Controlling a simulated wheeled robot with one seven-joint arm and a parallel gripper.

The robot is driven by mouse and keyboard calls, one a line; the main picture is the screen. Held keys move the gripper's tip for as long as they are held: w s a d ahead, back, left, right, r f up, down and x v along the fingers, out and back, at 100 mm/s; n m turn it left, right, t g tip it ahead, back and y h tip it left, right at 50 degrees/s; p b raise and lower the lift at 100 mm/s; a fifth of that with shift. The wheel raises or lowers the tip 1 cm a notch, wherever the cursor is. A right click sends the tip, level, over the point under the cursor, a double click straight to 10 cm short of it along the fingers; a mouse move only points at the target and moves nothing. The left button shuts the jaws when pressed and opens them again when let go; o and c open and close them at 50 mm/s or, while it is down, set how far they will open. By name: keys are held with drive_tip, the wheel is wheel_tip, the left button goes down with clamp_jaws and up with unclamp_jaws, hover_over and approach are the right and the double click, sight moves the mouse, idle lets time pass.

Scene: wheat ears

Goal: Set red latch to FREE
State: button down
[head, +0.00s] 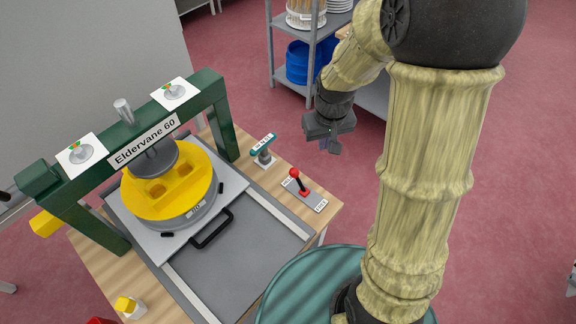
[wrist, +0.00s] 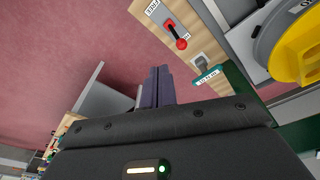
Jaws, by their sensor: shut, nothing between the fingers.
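The red latch (head: 294,173) is a small lever with a round red knob on a grey plate at the right edge of the wooden table. In the wrist view the red latch (wrist: 181,43) leans away from the label reading FREE (wrist: 152,8), toward the label at the plate's other end, which is partly hidden by the knob. My gripper (head: 328,146) hangs in the air beyond the table's right edge, above and apart from the latch. In the wrist view its fingers (wrist: 158,86) are together and empty, with the latch above them in the picture.
A teal-topped handle (head: 263,143) stands close to the latch. The green press frame (head: 225,130) labelled Eldervane 60 spans a yellow mould (head: 170,195) on a grey plate. A metal shelf (head: 372,92) stands behind my gripper. Open floor lies right of the table.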

drive_tip(key=n+g, duration=0.1)
drive_tip(key=n, duration=0.1)
hover_over(298, 180)
drive_tip(key=w, duration=0.2)
wheel_tip(298, 180, down, 7)
drive_tip(key=w+a+f+n, duration=0.1)
drive_tip(key=w+a+f, duration=0.1)
drive_tip(key=a+f, duration=0.1)
drive_tip(key=w+a+f+n+h+b, duration=0.1)
drive_tip(key=w+a+f, duration=0.2)
drive_tip(key=f, duration=0.3)
drive_tip(key=shift+w+f+n+g, duration=0.15)
drive_tip(key=shift+w+n+g, duration=0.15)
drive_tip(key=shift+n+g, duration=0.1)
drive_tip(key=shift+f, duration=0.1)
drive_tip(key=f+p, duration=0.1)
drive_tip(key=f, duration=0.2)
drive_tip(key=f+p, duration=0.1)
drive_tip(key=f, duration=0.2)
drive_tip(key=d+f+p, duration=0.1)
drive_tip(key=f, duration=0.2)
drive_tip(key=shift+s+f, duration=0.1)
drive_tip(key=shift+s+d+p, duration=0.15)
drive_tip(key=shift+s+p, duration=0.05)
drive_tip(key=shift+p, duration=0.25)
drive_tip(key=s+d+p, duration=0.1)
drive_tip(key=s+r+p, duration=0.1)
drive_tip(key=shift+s+d, duration=0.3)
drive_tip(key=shift+d, duration=0.1)
